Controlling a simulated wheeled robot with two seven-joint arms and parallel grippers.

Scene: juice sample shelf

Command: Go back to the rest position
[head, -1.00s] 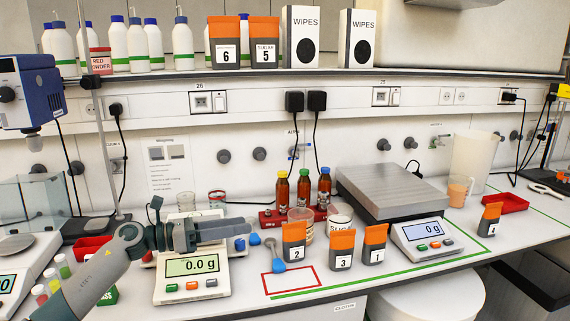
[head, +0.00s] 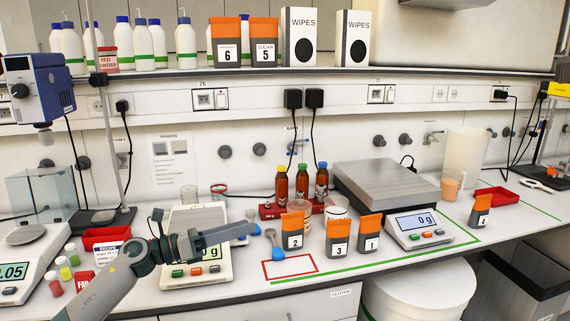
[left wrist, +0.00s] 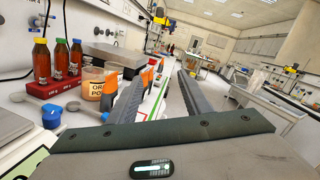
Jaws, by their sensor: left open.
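My right gripper is in neither view.
Orange-topped pouches, including pouch 2 (head: 292,240), stand right of the gripper. A red rack with brown bottles (head: 302,186) stands behind them. A red tray (head: 105,238) and small vials lie left. Red and green outlines mark the bench near its front edge.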

